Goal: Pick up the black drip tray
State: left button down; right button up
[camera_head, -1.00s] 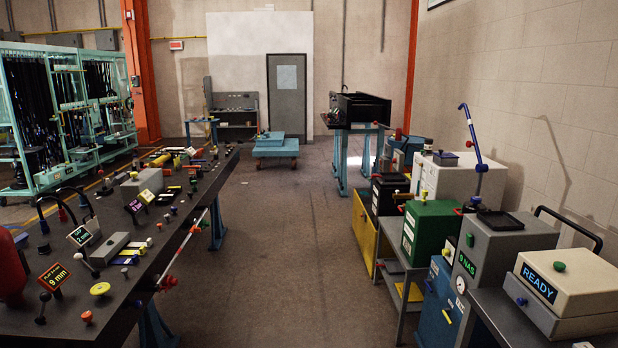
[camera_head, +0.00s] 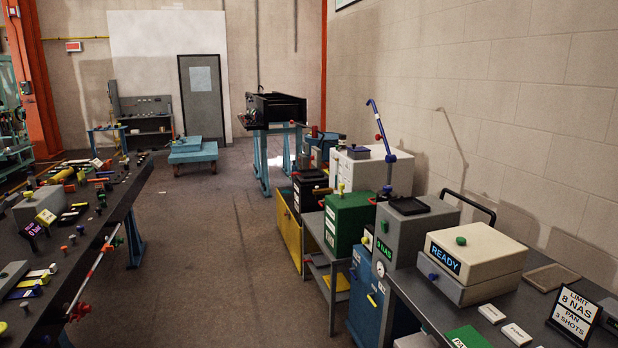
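A small flat black tray (camera_head: 409,206) with a raised rim lies on top of the grey machine (camera_head: 405,240) that bears an "8 NAS" display, right of the middle. It looks like the drip tray, but I cannot be certain. A smaller dark tray-like piece (camera_head: 358,152) sits on the white box (camera_head: 372,170) farther back. Neither of my grippers shows in the view, so nothing is seen held.
A beige "READY" machine (camera_head: 478,251) stands on the right bench with a sign (camera_head: 574,312). A crowded dark bench (camera_head: 100,240) is at left. The floor (camera_head: 220,270) between is clear.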

aim_at(310, 173)
jog(key=i+j+u, duration=0.3)
jog(key=i, duration=0.75)
jog(key=i+u, duration=0.3)
jog(key=i, duration=2.4)
jog(key=i+z, duration=0.3)
jog(key=i, duration=0.15)
jog(key=i+j+z, duration=0.1)
jog(key=i+z, duration=0.6)
jog(key=i+j+z, duration=0.1)
jog(key=z, duration=0.3)
jog(key=i+j+z, duration=0.2)
jog(key=i+z, duration=0.15)
